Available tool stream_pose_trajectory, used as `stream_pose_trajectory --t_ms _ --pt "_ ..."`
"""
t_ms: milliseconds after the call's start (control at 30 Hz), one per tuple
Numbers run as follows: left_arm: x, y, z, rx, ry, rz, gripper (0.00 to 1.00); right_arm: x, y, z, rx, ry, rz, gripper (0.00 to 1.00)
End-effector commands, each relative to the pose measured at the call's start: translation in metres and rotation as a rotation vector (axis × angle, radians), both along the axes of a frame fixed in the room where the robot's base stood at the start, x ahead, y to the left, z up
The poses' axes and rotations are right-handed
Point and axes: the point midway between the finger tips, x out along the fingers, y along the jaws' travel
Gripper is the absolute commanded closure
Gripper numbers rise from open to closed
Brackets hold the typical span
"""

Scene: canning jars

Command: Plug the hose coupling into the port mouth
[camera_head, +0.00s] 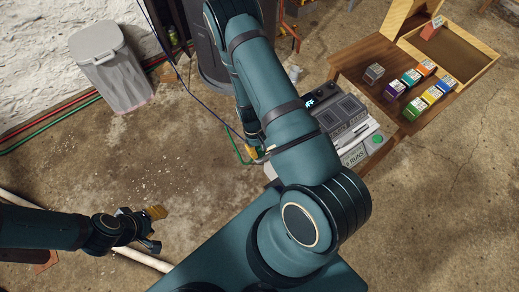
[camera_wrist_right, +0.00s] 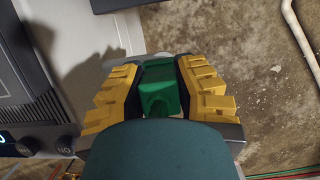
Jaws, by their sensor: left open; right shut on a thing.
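The green hose coupling (camera_wrist_right: 160,88) sits between the yellow fingers of my right gripper (camera_wrist_right: 158,72) in the right wrist view. The gripper is shut on it. In the head view my right gripper (camera_head: 256,153) is mostly behind my right arm, beside the left side of the grey machine (camera_head: 345,118). A green hose (camera_head: 236,150) hangs near it. The machine also shows at the left edge of the wrist view (camera_wrist_right: 18,80). I cannot make out the port mouth in either view. My left gripper (camera_head: 158,229) is open and empty over the floor at lower left.
A grey bin (camera_head: 112,72) stands by the white wall. A pale pipe (camera_head: 142,257) lies on the floor at lower left. The left-centre floor is clear.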

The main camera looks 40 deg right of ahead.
Motion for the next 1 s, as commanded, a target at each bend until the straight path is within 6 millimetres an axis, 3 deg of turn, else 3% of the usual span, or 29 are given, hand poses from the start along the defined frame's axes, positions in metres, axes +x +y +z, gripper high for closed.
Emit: stream_pose_trajectory --t_ms 1000 --pt "0.000 0.000 -0.010 0.000 0.000 0.000 0.55 0.000 0.000 -0.012 0.000 0.000 0.000 1.00"
